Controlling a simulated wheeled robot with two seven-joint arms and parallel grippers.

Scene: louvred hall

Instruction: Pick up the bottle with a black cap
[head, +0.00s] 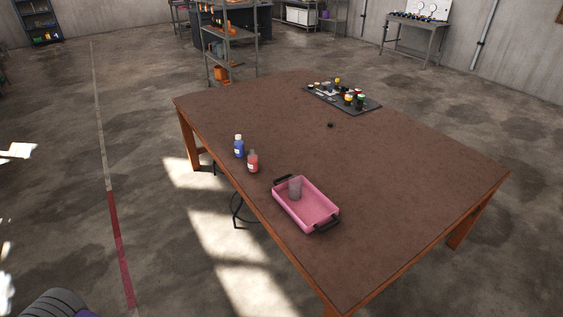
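A red-filled bottle (252,163) stands upright near the left edge of the brown table (400,190); the colour of its top is too small to tell surely. A blue bottle (239,148) with a white cap stands just behind it. A black tray (322,98) at the table's far side holds several small jars or bottles with yellow, red, green, white and dark tops; their details are too small to tell. A small black object (330,125), possibly a cap, lies alone on the table. Neither of my grippers is in view.
A pink tray (327,222) with black handles holds a grey translucent cup (295,188) near the table's front left edge. The table's middle and right are clear. Metal shelving (231,45) stands behind the table. Open floor lies to the left.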

